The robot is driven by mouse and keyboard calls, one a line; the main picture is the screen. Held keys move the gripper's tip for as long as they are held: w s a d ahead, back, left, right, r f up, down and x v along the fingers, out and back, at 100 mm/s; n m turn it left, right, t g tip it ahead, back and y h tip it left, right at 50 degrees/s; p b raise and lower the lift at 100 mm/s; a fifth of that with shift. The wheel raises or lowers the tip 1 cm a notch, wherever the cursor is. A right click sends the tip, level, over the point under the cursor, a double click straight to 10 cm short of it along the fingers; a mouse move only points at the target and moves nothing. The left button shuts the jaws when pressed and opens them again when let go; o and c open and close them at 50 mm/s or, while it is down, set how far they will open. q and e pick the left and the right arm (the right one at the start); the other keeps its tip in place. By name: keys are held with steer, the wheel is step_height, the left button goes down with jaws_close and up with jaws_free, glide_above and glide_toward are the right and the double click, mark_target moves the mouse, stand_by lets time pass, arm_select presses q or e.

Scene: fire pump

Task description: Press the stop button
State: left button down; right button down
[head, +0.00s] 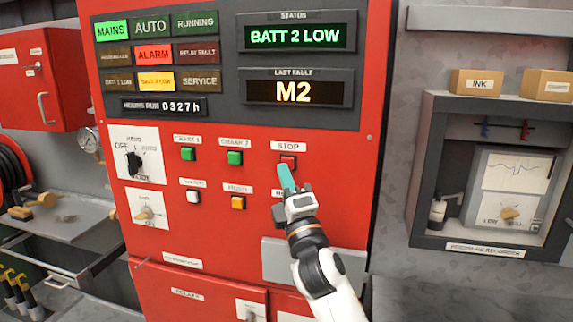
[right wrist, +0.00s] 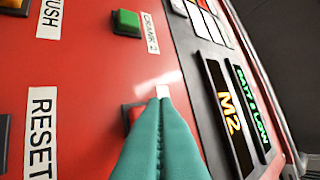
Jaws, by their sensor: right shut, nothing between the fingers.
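The red stop button (head: 288,159) sits under the STOP label (head: 288,147) on the red pump panel (head: 330,190). My right gripper (head: 287,177) is shut and empty, its teal fingertips just below the button in the head view. In the right wrist view the shut fingers (right wrist: 162,125) cover most of the red stop button (right wrist: 133,114), and only its edge shows beside them. I cannot tell whether the tips touch the button. My left gripper is not in view.
Green crank buttons (head: 188,153) and (head: 234,157) sit left of stop. White (head: 193,196) and amber (head: 238,202) buttons lie in the row below. A RESET label (right wrist: 41,133) shows near the fingers. A grey recorder cabinet (head: 424,165) stands at right.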

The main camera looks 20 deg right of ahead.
steer(key=s+a, duration=0.1)
steer(key=s, duration=0.1)
steer(key=s+a, duration=0.2)
steer(key=shift+s+p, duration=0.1)
steer(key=shift+p, duration=0.25)
steer(key=shift+d, duration=0.1)
stand_by(0.5)
